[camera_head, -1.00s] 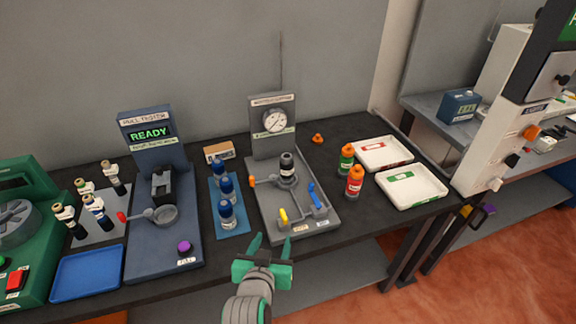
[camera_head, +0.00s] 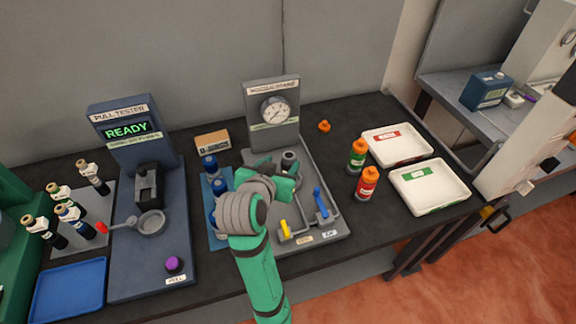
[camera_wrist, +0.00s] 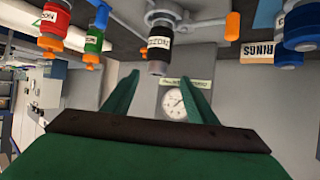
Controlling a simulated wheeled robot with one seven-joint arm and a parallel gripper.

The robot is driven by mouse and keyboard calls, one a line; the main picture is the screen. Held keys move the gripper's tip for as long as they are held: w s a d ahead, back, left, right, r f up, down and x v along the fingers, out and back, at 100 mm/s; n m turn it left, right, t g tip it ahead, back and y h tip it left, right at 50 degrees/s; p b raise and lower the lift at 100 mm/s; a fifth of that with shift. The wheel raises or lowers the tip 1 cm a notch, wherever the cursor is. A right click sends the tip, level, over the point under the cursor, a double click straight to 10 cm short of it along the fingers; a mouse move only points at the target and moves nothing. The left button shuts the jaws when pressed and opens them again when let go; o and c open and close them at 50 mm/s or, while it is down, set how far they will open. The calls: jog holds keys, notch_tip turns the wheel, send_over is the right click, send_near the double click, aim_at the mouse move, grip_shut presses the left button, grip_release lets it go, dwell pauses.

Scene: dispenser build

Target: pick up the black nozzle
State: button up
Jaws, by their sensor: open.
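The black nozzle (camera_head: 289,160) stands upright on the grey gauge fixture (camera_head: 318,211), just in front of the gauge panel. In the head view my gripper (camera_head: 284,178) is over the fixture and hides the nozzle's lower part. I cannot tell if they touch.
Blue-capped bottles (camera_head: 210,165) stand close at the left, partly behind my arm. Yellow (camera_head: 285,230) and blue (camera_head: 321,202) levers sit on the fixture's front. Green (camera_head: 357,154) and red (camera_head: 367,183) bottles and two white trays (camera_head: 465,192) are at the right.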

aim_at(288, 157)
jog(key=x, duration=0.6)
jog(key=shift+d+r, duration=0.15)
jog(key=shift+d, duration=0.15)
jog(key=shift+w+d+f, duration=0.1)
jog(key=shift+w+f, duration=0.15)
jog(key=shift+w, duration=0.25)
jog(key=c, duration=1.2)
grip_shut()
jog(key=shift+s+f, duration=0.1)
jog(key=shift+f, duration=0.15)
